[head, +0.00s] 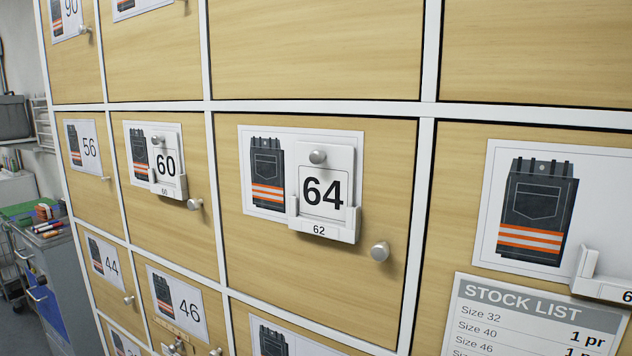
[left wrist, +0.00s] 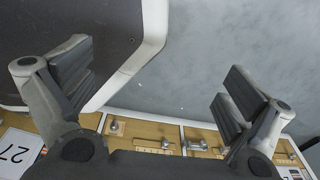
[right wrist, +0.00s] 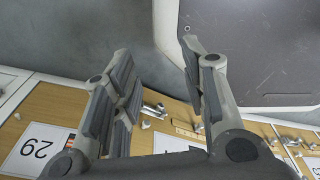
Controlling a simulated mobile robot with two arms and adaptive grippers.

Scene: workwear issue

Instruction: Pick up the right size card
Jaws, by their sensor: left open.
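In the head view a white card reading 64 (head: 323,188), with a round knob at its top, sits upright in a holder labelled 62 (head: 320,231) on a wooden door. A card reading 60 (head: 166,164) sits in a holder labelled 60 (head: 168,192) on the door to the left. At the right edge a holder (head: 588,278) appears empty; its label is cut off. My left gripper (left wrist: 157,80) shows in the left wrist view, open and empty. My right gripper (right wrist: 158,68) shows in the right wrist view, fingers apart and empty. Neither shows in the head view.
Door knobs (head: 380,252) stick out beside the cards. A stock list (head: 535,315) is fixed at the lower right. A grey cart (head: 52,262) stands at the far left. Small metal fittings (right wrist: 155,110) project from the lower cabinet front in the right wrist view.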

